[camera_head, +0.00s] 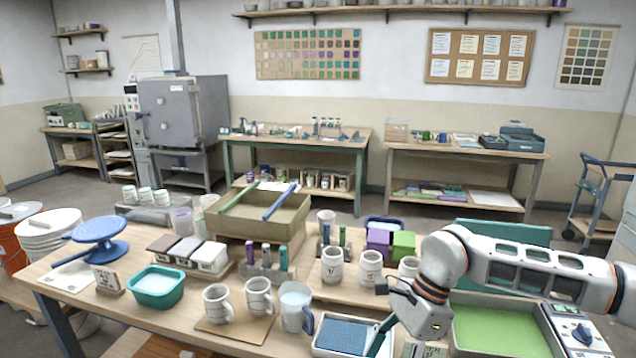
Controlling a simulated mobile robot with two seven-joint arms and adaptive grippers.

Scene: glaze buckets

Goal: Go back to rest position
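My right arm reaches in from the right over the front of the worktable (190,318). Its wrist and gripper (402,312) hang above the table, beside a white tray with a blue inside (345,333). A dark teal piece (381,336) slants between that tray and the gripper. I cannot tell whether the gripper holds it, and the fingertips are not clearly visible. My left arm and gripper are not in view.
A green-lined tray (500,330) and a scale (580,333) lie under my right arm. Close by stand white mugs (258,297), a blue-handled pitcher (296,307), a teal tub (155,287), a blue turntable (100,232) and a tan box (235,222). Buckets (48,225) stand left.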

